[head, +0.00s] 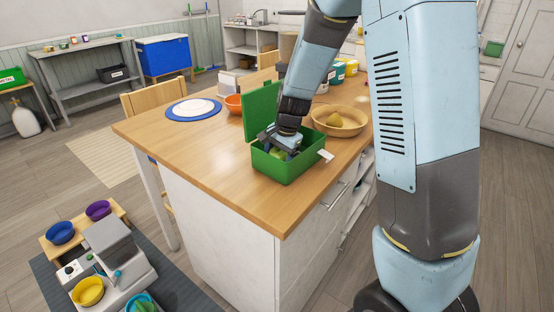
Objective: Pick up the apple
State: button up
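A green box (289,172) stands on the wooden counter near its front corner, its green lid (261,110) raised at the back. My gripper (279,150) points down into the box's opening. A light green item (276,154) shows in the box beside the gripper; it may be the apple, but it is too small and covered to tell. The gripper and the box wall hide most of what is inside. The fingertips are not clear, so I cannot tell whether they hold anything.
A wooden bowl (352,127) with a yellow-green fruit (334,119) stands right of the box. A white plate (194,107) on a blue mat, an orange bowl (233,103) and several jars (350,67) are further back. The counter's left and front parts (215,148) are clear.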

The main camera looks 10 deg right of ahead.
jog(key=c, duration=0.5)
